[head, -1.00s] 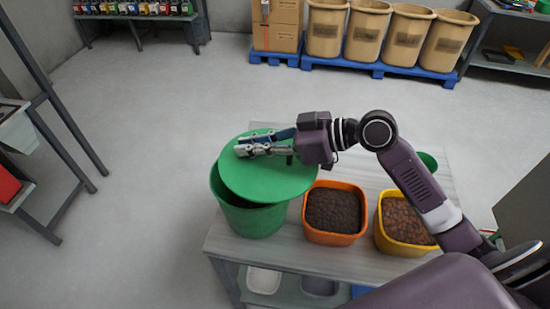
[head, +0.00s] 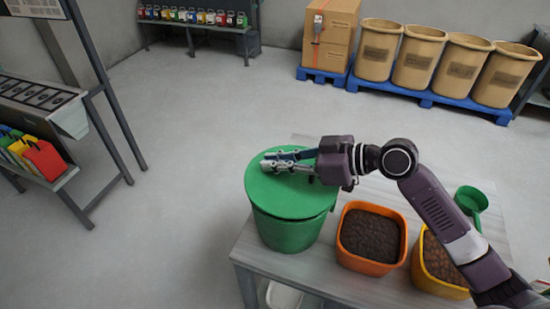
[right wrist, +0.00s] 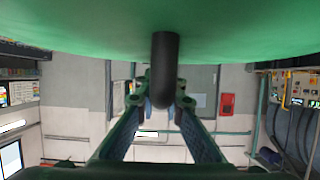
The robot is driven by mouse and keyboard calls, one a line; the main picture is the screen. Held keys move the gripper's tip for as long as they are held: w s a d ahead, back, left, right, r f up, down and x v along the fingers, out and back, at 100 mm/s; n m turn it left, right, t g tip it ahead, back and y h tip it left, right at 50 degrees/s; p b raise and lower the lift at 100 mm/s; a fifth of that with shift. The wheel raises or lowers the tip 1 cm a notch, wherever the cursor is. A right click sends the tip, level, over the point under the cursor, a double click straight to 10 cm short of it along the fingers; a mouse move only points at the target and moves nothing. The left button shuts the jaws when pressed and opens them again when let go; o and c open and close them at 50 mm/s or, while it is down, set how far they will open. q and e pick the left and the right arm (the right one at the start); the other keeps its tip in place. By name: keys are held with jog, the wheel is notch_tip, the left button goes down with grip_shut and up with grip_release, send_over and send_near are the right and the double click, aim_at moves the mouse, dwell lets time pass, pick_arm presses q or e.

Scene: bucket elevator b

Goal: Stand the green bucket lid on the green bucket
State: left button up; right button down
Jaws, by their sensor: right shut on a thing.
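The green bucket (head: 290,234) stands upright on the near left part of the bench. The round green lid (head: 285,197) lies over its mouth and hides the opening. The lid looks roughly level; I cannot tell whether its rim touches the bucket all round. My right gripper (head: 272,162) is above the lid and shut on its dark handle. In the right wrist view the lid's green face (right wrist: 80,25) fills the top, and the handle (right wrist: 165,70) stands between the fingers. My left gripper is not in view.
An orange bin of dark soil (head: 370,265) stands right of the bucket, and a yellow bin of brown pellets (head: 440,284) is beyond it. A green scoop (head: 471,199) lies at the bench's right. The floor left of the bench (head: 238,254) is clear.

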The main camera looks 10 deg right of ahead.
jog(key=shift+f, duration=0.55)
jog(key=shift+f+b, duration=0.55)
jog(key=shift+b, duration=0.1)
jog(key=c, duration=2)
grip_release()
jog(key=shift+o, duration=0.2)
